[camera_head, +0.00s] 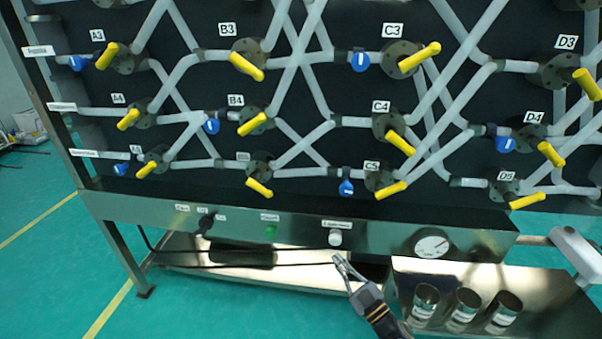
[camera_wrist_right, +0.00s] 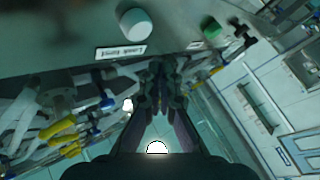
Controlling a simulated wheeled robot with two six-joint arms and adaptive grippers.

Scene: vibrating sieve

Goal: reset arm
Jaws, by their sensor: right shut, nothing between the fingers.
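My right gripper (camera_head: 342,262) is in front of the lower edge of the steel control panel (camera_head: 300,229), just below a white round knob (camera_head: 335,239). It is shut and empty, and its arm comes in from the bottom. In the right wrist view my right gripper (camera_wrist_right: 158,75) has its fingertips together, with the white knob (camera_wrist_right: 135,25) above and to the left, apart from it. My left gripper is not in view.
Yellow-handled valves (camera_head: 246,66) and pale pipes fill the dark board above. The panel also has a green button (camera_head: 271,231), a black switch (camera_head: 206,224) and a gauge (camera_head: 432,245). Metal cups (camera_head: 463,308) stand on a steel shelf at the lower right. Green floor is open at left.

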